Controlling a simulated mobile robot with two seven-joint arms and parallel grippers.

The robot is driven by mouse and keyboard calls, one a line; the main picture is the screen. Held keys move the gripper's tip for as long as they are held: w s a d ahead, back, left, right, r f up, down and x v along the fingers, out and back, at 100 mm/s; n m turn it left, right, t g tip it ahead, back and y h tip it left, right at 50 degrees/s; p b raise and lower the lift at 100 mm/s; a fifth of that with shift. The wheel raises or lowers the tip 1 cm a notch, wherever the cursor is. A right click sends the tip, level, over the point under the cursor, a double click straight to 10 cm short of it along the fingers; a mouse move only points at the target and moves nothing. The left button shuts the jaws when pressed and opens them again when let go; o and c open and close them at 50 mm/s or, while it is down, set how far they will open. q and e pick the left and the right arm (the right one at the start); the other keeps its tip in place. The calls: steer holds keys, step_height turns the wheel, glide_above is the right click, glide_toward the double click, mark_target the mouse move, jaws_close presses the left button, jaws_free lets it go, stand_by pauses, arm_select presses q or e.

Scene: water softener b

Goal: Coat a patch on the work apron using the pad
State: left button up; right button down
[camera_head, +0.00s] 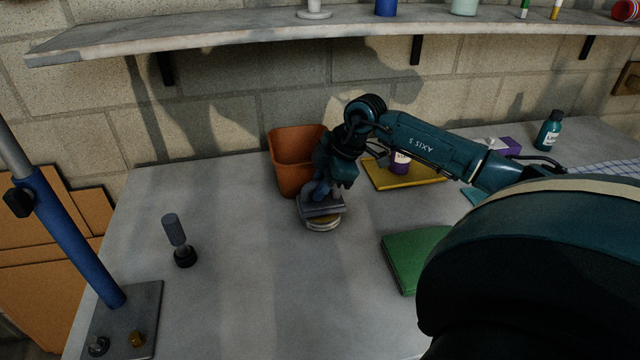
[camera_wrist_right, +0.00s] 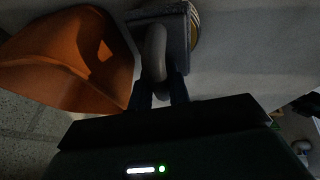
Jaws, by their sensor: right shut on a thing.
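My right gripper (camera_head: 323,188) is shut on the curved handle of a grey pad (camera_head: 321,207). The handle also shows between the fingers in the right wrist view (camera_wrist_right: 155,55). The pad is level, directly over a low round tin (camera_head: 324,224) with a yellowish side; whether they touch I cannot tell. The tin's edge shows beside the pad in the wrist view (camera_wrist_right: 195,25). A flat green folded piece (camera_head: 415,258), perhaps the work apron, lies to the right, partly hidden by my arm. My left gripper is not in view.
An orange bin (camera_head: 292,165) stands close behind the pad. A yellow tray (camera_head: 400,175) with a purple-labelled bottle is behind right. A grey-handled tool (camera_head: 175,235) and a blue post on a base plate (camera_head: 150,300) stand left. A shelf (camera_head: 240,42) hangs above. The front middle is clear.

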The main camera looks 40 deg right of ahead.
mark_target(320, 181)
stand_by(0.7)
steer(key=shift+f+b, duration=0.3)
steer(key=shift+f, duration=0.15)
steer(key=shift+f, duration=0.1)
stand_by(1.3)
step_height(320, 181, up, 7)
steer(key=p, duration=0.6)
stand_by(0.9)
